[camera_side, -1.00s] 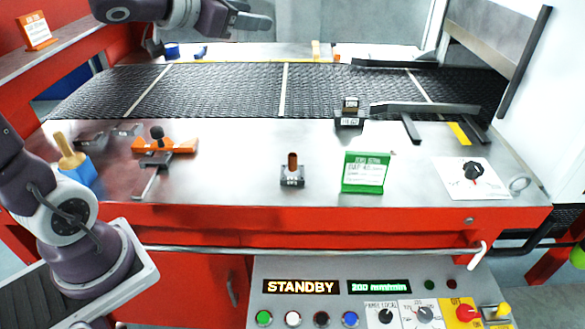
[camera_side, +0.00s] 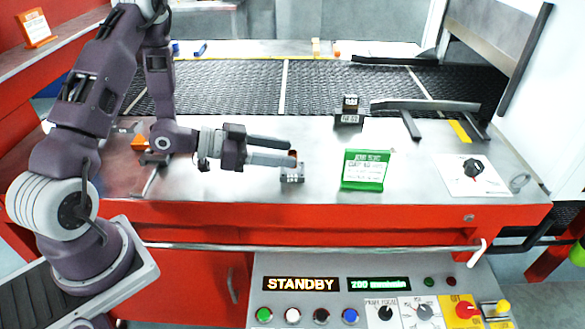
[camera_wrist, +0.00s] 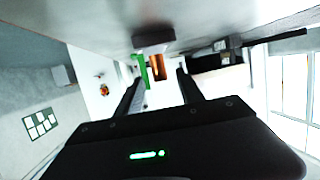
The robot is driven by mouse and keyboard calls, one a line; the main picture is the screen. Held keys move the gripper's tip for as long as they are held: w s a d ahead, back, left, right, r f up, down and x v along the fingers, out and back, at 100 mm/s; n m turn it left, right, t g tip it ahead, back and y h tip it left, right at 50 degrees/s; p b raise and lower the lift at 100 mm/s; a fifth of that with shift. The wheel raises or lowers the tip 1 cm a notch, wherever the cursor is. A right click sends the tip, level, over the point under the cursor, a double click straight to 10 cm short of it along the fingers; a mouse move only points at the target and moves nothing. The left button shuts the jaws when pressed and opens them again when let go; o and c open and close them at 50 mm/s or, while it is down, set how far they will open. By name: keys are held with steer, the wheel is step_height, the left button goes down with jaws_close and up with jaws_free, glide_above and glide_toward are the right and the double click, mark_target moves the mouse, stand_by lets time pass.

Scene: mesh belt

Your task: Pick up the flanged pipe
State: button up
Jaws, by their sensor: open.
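The flanged pipe (camera_side: 293,154) is a short copper-brown tube standing upright in a small grey block (camera_side: 292,174) on the steel table. My gripper (camera_side: 291,151) reaches in level from the left, with its fingers apart and their tips at the pipe. The near finger hides part of the pipe in the side view. In the wrist view, where the table is at the top, the pipe (camera_wrist: 157,68) shows between the tips of my open gripper (camera_wrist: 160,76). I cannot tell whether either finger touches it. The flange cannot be made out.
A green sign (camera_side: 365,170) stands just right of the pipe. A dark block stack (camera_side: 349,112) stands behind it, before the mesh belt (camera_side: 330,85). An orange fixture (camera_side: 150,150) is partly hidden behind my arm. A dial plate (camera_side: 472,178) lies at right.

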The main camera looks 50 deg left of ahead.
steer(key=x, duration=0.6)
steer(key=shift+f, duration=0.2)
steer(key=shift+a, duration=0.1)
jaws_close()
steer(key=shift+r, duration=0.1)
stand_by(0.8)
